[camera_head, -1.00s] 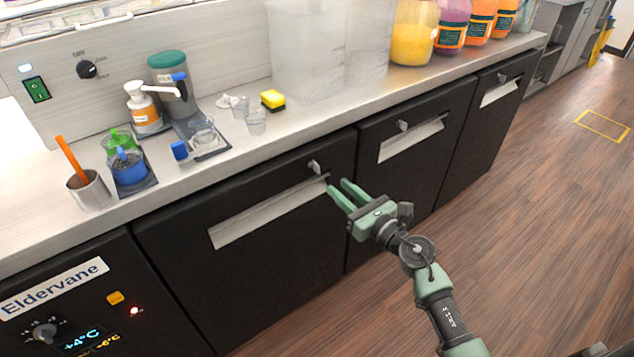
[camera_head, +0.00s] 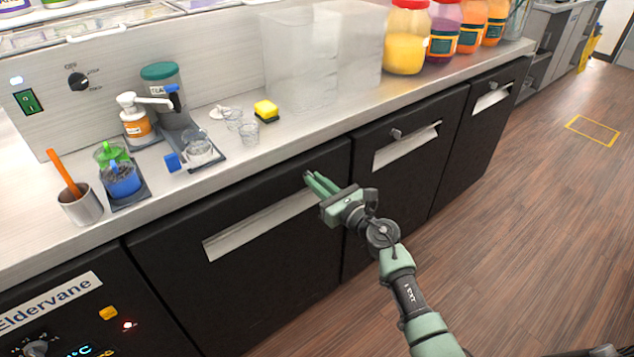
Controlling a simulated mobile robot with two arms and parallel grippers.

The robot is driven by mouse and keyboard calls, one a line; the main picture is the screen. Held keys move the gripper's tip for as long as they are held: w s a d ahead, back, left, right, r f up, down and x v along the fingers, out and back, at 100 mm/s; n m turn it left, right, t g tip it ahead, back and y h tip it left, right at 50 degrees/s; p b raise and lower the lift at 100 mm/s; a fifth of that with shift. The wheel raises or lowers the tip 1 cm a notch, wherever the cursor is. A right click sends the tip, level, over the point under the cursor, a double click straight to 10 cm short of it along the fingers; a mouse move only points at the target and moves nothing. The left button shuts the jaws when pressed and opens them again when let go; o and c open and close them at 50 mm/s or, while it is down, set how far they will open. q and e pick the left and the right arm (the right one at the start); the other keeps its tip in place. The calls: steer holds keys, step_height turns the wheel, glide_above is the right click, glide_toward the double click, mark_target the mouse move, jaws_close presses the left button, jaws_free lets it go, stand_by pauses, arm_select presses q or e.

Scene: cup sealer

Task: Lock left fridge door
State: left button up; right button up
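The left fridge door (camera_head: 275,258) is black and closed, with a long pale pull handle (camera_head: 255,226). Its small grey lock knob sits near the top right corner of the door and is mostly hidden by my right gripper's fingers. My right gripper (camera_head: 312,178) has its green fingertips right at that knob. The fingers look close together, but I cannot tell whether they grip the knob or only lie around it. My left gripper is not in view.
Two more black doors stand to the right, with a lock knob (camera_head: 396,133) on the middle one. The steel counter above holds a yellow sponge (camera_head: 265,109), small cups, a pump bottle (camera_head: 137,120) and jars (camera_head: 407,40). The wooden floor (camera_head: 500,240) at right is clear.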

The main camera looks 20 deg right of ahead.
steer(key=shift+m, duration=0.3)
jaws_close()
steer(key=shift+d+f+m+p, duration=0.1)
steer(key=shift+m+p, duration=1.35)
steer(key=shift+m, duration=2.9)
steer(key=shift+d+f+m+p, duration=0.1)
steer(key=shift+m+p, duration=1.3)
steer(key=shift+m, duration=2.95)
steer(key=o, duration=0.6)
jaws_free()
steer(key=shift+c, duration=0.2)
steer(key=shift+s, duration=0.1)
steer(key=v, duration=0.7)
steer(key=shift+s, duration=0.25)
